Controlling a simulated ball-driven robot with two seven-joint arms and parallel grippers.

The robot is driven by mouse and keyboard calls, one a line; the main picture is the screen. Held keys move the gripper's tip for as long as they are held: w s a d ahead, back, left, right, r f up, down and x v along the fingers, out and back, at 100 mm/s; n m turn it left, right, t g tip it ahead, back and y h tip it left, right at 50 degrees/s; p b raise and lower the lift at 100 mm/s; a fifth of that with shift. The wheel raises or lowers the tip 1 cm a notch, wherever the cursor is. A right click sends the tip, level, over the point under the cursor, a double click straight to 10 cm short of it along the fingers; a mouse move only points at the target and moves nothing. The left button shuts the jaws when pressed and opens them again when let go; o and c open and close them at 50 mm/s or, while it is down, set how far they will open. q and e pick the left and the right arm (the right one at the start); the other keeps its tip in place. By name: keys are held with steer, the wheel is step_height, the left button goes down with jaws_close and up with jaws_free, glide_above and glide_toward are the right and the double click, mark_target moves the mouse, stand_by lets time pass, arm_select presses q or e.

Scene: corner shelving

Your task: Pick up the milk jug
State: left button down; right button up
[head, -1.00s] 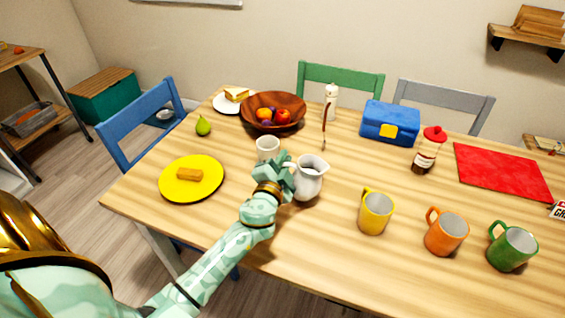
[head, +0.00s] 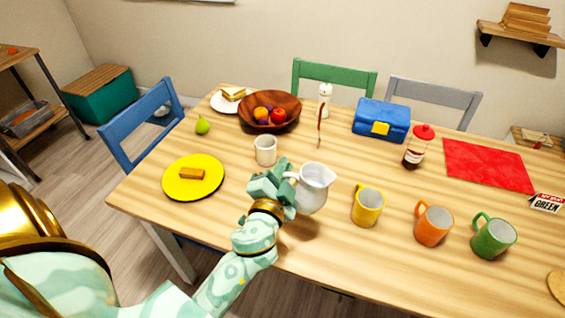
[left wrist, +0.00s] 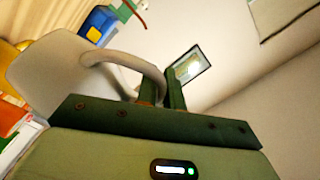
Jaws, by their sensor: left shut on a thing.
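The milk jug (head: 314,188) is a white pitcher with a handle on its left side and a spout at the upper right. In the head view my left gripper (head: 289,183) is at the handle, shut on it. The jug appears raised above the wooden table, roughly upright. In the left wrist view the jug (left wrist: 72,75) shows large and close, with its curved handle running between the gripper's fingers (left wrist: 160,93). The fingers hide part of the handle. My right gripper is in neither view.
A white cup (head: 265,150) stands just behind the gripper. A yellow mug (head: 367,208), an orange mug (head: 433,226) and a green mug (head: 492,238) stand to the right. A yellow plate (head: 193,190) lies left; a wooden bowl (head: 291,122) is behind. The table's front edge is close.

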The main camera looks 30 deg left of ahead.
arm_select(q)
steer(key=shift+s+d+r, duration=0.45)
steer(key=shift+s+d, duration=0.1)
steer(key=shift+s, duration=0.2)
